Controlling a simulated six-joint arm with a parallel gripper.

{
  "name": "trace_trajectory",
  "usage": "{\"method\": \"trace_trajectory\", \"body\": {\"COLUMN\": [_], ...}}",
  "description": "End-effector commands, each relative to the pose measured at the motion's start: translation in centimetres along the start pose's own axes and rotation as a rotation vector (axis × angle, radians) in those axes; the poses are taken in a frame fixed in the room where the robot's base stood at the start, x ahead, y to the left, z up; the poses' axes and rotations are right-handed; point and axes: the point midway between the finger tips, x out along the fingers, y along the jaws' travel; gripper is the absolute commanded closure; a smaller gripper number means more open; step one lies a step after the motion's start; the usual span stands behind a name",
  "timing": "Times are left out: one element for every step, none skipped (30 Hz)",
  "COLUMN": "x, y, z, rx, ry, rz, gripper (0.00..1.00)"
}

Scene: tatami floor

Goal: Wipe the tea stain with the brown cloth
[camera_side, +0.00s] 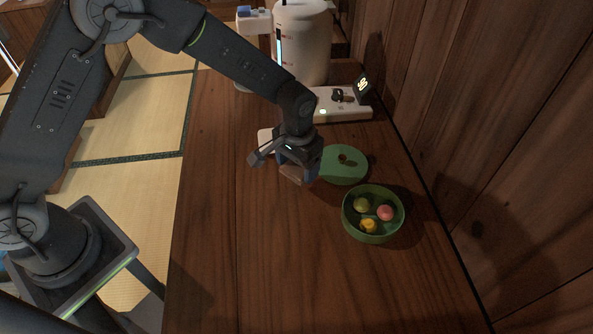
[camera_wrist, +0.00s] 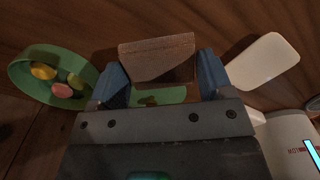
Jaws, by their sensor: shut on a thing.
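My gripper (camera_side: 297,168) is low over the wooden table and shut on the brown cloth (camera_side: 291,174). In the wrist view the cloth (camera_wrist: 157,60) is a folded brown piece spanning the gap between the blue fingers of my gripper (camera_wrist: 160,76). I cannot tell whether the cloth touches the tabletop.
A round green lid (camera_side: 336,172) lies right beside my gripper. A green bowl (camera_side: 350,226) with several colored sweets stands nearer the camera. A white slab (camera_wrist: 263,62), a scale (camera_side: 350,112) and a large white dispenser (camera_side: 304,50) are close by. The front table is clear.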

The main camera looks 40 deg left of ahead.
Motion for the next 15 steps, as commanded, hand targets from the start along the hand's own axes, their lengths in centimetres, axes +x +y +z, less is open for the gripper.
{"method": "trace_trajectory", "body": {"x": [-0.6,-0.8,-1.2,-1.4,-1.7,-2.1,-2.3,-2.6,-2.9,-3.0,-3.2,-3.3,-3.4,-3.4,-3.4], "y": [0.0,0.0,0.0,0.0,0.0,0.0,0.0,0.0,0.0,0.0,0.0,0.0,0.0,0.0,0.0], "z": [0.0,0.0,0.0,0.0,0.0,0.0,0.0,0.0,0.0,0.0,0.0,0.0,0.0,0.0,0.0], "rx": [0.0,0.0,0.0,0.0,0.0,0.0,0.0,0.0,0.0,0.0,0.0,0.0,0.0,0.0,0.0], "ry": [0.003,0.003,0.002,0.002,0.003,0.003,0.003,0.002,0.001,0.002,0.002,0.002,0.001,0.001,0.001], "rz": [0.001,0.001,0.0,0.0,0.001,0.001,0.001,0.0,0.0,0.0,0.0,0.0,0.0,0.0,0.0], "gripper": [0.49,0.49,0.49,0.49,0.49,0.49,0.49,0.49,0.49,0.49,0.49,0.49,0.49,0.49,0.49]}}
